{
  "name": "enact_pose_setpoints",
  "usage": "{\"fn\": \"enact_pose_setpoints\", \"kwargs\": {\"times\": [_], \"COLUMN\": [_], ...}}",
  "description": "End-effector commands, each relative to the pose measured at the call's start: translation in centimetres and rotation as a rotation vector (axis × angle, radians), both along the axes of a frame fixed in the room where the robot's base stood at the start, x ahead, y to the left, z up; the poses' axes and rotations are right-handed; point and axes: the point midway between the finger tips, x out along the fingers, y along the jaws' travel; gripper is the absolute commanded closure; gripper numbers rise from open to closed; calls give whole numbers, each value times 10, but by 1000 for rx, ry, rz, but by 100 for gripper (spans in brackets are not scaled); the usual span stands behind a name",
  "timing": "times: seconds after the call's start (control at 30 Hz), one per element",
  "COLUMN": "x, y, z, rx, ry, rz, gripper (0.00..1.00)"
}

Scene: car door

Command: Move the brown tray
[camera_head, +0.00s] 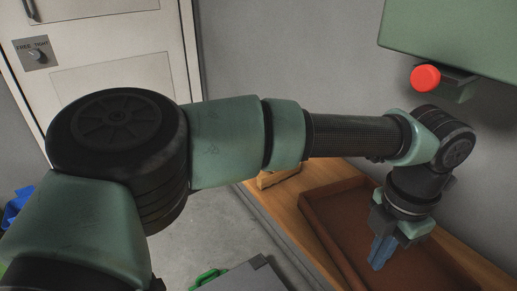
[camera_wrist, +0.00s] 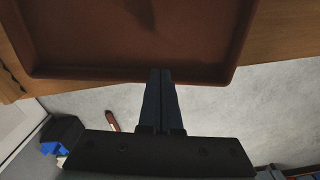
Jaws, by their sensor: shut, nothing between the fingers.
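The brown tray (camera_head: 335,210) is a shallow rectangle with a raised rim, lying on a wooden bench at the right in the head view. In the wrist view the tray (camera_wrist: 90,40) fills the top, with its near rim running across the picture. My gripper (camera_head: 378,266) points down at the tray in the head view, its blue-grey fingers shut and empty. In the wrist view my gripper (camera_wrist: 161,74) has its fingertips overlapping the middle of the near rim. I cannot tell whether they touch it. My arm and gripper hide part of the tray in the head view.
The wooden bench (camera_head: 345,169) runs along the wall, with a small wooden object (camera_head: 278,177) near its left end. A red button (camera_head: 425,78) sits below a green box (camera_head: 455,30). A grey case (camera_head: 243,280) stands on the floor. Bare floor shows beside the bench.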

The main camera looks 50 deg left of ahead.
Motion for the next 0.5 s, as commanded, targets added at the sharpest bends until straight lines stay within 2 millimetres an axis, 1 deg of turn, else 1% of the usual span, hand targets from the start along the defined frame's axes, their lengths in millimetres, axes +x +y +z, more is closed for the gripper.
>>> {"fn": "enact_pose_setpoints", "kwargs": {"times": [0.03,0.5], "x": [-7,-100], "y": [5,50], "z": [5,3], "rx": [1,0], "ry": [3,1], "rz": [3,4], "gripper": [100,100]}}
